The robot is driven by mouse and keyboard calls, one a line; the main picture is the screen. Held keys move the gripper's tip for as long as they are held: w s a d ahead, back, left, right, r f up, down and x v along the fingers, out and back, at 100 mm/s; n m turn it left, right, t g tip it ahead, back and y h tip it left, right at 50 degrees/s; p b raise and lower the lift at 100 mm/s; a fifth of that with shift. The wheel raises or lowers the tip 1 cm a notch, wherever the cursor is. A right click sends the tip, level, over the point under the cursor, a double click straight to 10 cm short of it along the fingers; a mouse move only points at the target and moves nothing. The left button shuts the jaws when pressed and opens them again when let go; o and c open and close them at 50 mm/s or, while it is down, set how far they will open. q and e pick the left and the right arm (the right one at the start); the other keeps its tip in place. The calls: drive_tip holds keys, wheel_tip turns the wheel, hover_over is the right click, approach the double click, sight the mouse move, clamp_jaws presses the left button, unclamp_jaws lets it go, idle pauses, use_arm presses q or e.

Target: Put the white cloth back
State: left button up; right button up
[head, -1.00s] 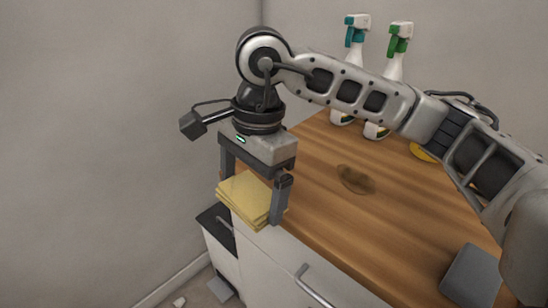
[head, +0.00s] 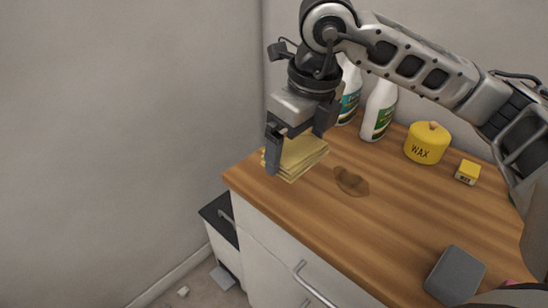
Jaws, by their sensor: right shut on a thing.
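My right gripper (head: 296,152) is shut on a folded yellow cloth (head: 305,157). It holds the cloth over the left back part of the wooden counter top (head: 290,205); whether the cloth touches the wood is hard to tell. A brown stain (head: 350,181) lies on the wood just right of the cloth. I see no cloth that is clearly white. A small whitish thing (head: 183,291) lies on the floor at lower left, too small to identify. My left gripper is not in view.
Two spray bottles (head: 379,110) stand at the back, partly behind my right arm. A yellow wax tin (head: 427,143) and a small yellow box (head: 467,172) stand to the right. A grey block (head: 455,274) lies near the front edge. Walls close off the left and back.

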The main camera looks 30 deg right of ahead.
drive_tip(key=w+f, duration=0.2)
drive_tip(key=w, duration=0.1)
drive_tip(key=w+d+f+p, duration=0.1)
drive_tip(key=w+f, duration=0.4)
drive_tip(key=w, duration=0.1)
drive_tip(key=shift+w+d+f, duration=0.15)
drive_tip(key=shift+w, duration=0.2)
drive_tip(key=shift+w+f, duration=0.55)
drive_tip(key=shift+f, duration=0.2)
drive_tip(key=shift+f+p, duration=0.3)
drive_tip(key=shift+f, duration=1.1)
drive_tip(key=shift+f, duration=0.1)
drive_tip(key=shift+f, duration=0.15)
drive_tip(key=o, duration=0.6)
drive_tip(key=shift+c, duration=0.2)
wheel_tip(320, 180, up, 12)
drive_tip(key=s, duration=0.2)
drive_tip(key=shift+d+r+b, duration=0.2)
drive_tip(key=shift+d+b, duration=0.1)
drive_tip(key=shift+d, duration=0.05)
